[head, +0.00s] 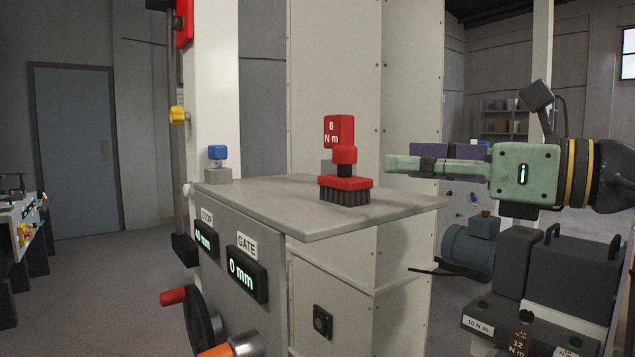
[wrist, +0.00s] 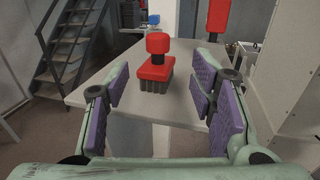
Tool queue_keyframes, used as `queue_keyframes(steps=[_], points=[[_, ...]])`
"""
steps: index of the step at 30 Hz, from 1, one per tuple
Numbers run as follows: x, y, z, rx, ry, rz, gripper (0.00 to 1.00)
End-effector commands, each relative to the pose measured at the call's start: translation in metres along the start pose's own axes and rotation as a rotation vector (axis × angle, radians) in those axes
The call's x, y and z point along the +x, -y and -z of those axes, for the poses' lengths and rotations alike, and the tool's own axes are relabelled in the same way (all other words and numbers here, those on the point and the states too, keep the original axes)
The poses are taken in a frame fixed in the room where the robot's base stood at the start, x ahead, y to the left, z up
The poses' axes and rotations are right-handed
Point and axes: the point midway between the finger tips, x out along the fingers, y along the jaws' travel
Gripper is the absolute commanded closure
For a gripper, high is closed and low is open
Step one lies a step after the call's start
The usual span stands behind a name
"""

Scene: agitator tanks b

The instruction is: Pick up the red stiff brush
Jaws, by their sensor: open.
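The red stiff brush (head: 345,186) stands upright on the grey cabinet top, its dark bristles down and a red knob on a black neck above its red block. In the wrist view the brush (wrist: 155,70) shows between and beyond my open fingers. My gripper (head: 436,162) is to the right of the brush in the head view, level with its upper part and apart from it. In the wrist view my gripper (wrist: 160,97) has its purple pads wide apart with nothing between them at the tips.
A red "8 N m" piece (head: 338,131) appears behind the brush; it also shows in the wrist view (wrist: 219,14) at the upper right. The grey top (head: 270,203) is otherwise mostly clear. A blue-capped post (head: 218,160) stands at its left. A tall pale cabinet (head: 415,80) rises behind.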

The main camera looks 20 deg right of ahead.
Motion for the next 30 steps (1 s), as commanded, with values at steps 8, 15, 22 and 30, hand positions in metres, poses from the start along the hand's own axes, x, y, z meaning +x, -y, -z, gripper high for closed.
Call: queue_keyframes(steps=[8, 15, 22, 30], points=[[0.039, 0.0, -0.001, 0.0, -0.003, 0.0, 0.49], [0.059, 0.0, -0.003, 0.001, 0.0, 0.002, 0.49], [0.092, -0.004, -0.009, 0.0, -0.002, -0.001, 0.49], [0.107, -0.003, -0.007, 0.002, 0.0, 0.001, 0.49]])
